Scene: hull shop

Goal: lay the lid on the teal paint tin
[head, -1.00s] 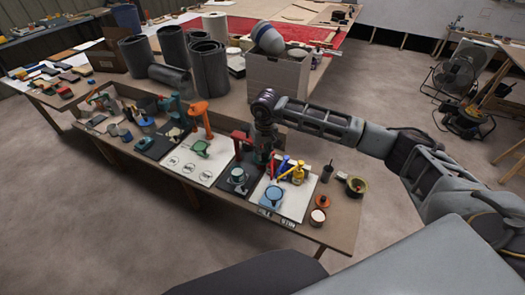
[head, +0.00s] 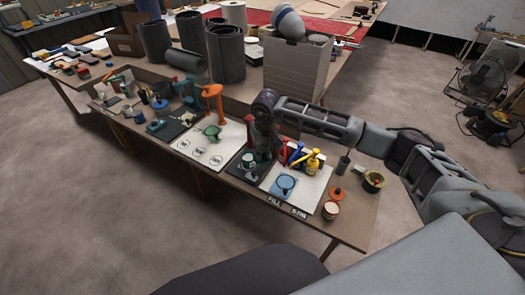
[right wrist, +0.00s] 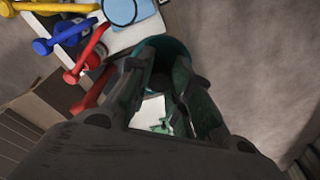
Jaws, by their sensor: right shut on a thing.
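My right gripper (head: 262,150) points down over the dark mat near the middle of the bench. In the right wrist view it (right wrist: 167,70) is closed around a teal, round-edged thing (right wrist: 168,45), mostly hidden by the fingers. I cannot tell from its shape whether this is the paint tin or its lid. In the head view a small teal thing (head: 247,163) shows just below and left of the gripper. The lid cannot be made out for sure. My left gripper is not in view.
Yellow (head: 313,160), blue and red upright tools stand right of the gripper. A blue ring-shaped piece (head: 285,186) lies on the white board (head: 305,195). A green vessel (head: 211,132) and an orange stand (head: 213,95) are to the left. A grey crate (head: 296,75) stands behind.

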